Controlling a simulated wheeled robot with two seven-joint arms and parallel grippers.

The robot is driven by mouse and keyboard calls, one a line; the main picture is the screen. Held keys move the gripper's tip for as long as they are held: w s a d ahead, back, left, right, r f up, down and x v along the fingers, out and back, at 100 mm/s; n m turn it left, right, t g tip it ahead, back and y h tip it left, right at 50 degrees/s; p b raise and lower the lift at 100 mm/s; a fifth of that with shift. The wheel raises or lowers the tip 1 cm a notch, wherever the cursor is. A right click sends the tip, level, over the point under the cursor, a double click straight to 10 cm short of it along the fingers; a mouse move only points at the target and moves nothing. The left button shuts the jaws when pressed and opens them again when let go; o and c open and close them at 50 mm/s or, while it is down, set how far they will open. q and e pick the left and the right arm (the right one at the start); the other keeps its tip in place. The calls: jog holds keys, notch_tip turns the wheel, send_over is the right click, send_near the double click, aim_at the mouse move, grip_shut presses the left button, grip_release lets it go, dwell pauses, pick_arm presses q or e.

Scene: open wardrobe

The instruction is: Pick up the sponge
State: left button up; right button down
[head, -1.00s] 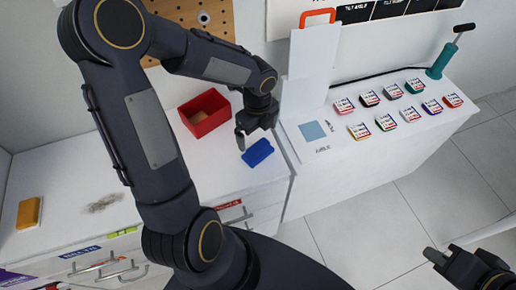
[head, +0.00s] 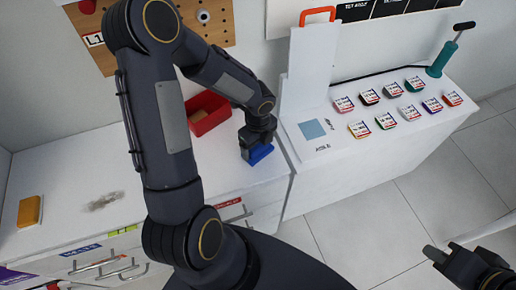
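My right gripper (head: 436,258) is at the lower right, above the floor and away from the counter. Its finger opening is unclear.
A red open box (head: 209,118) stands behind my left gripper. A white unit (head: 390,135) to the right holds several labelled items and a green pump (head: 442,58). A pegboard is at the back wall. The counter between smudge and blue object is mostly clear.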

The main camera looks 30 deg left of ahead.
aim_at(258, 145)
pick_arm(q)
jog(key=c, duration=0.7)
jog(key=shift+c, duration=0.2)
jog(key=shift+r, duration=0.1)
jog(key=shift+r, duration=0.5)
notch_tip(258, 145, up, 3)
jog(key=shift+s+d+f, duration=0.15)
jog(key=s+d+r, duration=0.7)
jog(key=s+r, duration=0.2)
jog(key=s, duration=0.2)
jog(key=shift+s+b, duration=0.35)
jog(key=shift+b, duration=0.05)
